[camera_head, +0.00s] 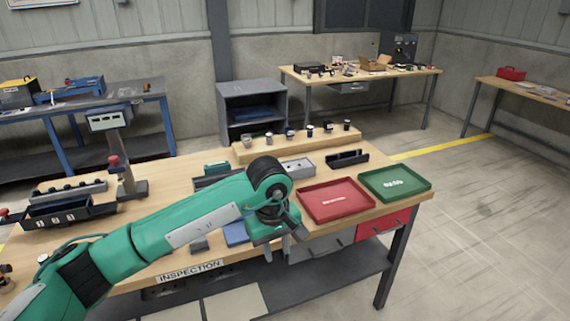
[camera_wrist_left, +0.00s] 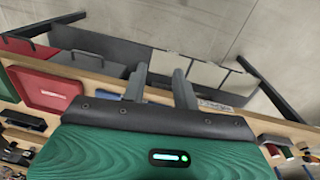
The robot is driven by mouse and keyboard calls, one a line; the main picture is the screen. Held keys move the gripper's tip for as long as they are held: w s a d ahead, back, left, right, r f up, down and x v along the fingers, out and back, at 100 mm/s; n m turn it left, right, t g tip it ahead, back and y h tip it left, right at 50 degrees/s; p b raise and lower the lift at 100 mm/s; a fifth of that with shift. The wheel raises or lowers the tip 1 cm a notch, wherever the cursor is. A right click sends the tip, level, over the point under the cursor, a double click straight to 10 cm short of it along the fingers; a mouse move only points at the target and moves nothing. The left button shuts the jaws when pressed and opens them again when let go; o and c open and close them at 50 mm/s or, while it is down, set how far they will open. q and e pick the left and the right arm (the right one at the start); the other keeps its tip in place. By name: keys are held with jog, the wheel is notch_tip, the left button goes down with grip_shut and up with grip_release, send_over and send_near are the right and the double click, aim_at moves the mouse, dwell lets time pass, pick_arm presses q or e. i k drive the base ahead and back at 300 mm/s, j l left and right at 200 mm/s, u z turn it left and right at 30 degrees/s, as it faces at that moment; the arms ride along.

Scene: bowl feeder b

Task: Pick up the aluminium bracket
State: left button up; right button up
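My left gripper (camera_head: 284,246) hangs over the front edge of the inspection bench, left of the red tray. In the left wrist view my left gripper (camera_wrist_left: 160,82) has its two fingers apart, with nothing visible between them. I cannot identify the aluminium bracket with certainty. A small grey piece (camera_head: 199,244) lies on the bench left of the gripper, beside a blue pad (camera_head: 235,234). A light grey metal block (camera_head: 298,168) stands farther back on the bench. My forearm hides part of the bench top. My right gripper is not in view.
A red tray (camera_head: 325,213) and a green tray (camera_head: 372,193) are at the bench's right end. A wooden riser (camera_head: 247,153) with several small parts stands at the back. A black bin (camera_head: 70,214) and a post stand at left.

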aim_at(293, 165)
jog(key=i, duration=1.75)
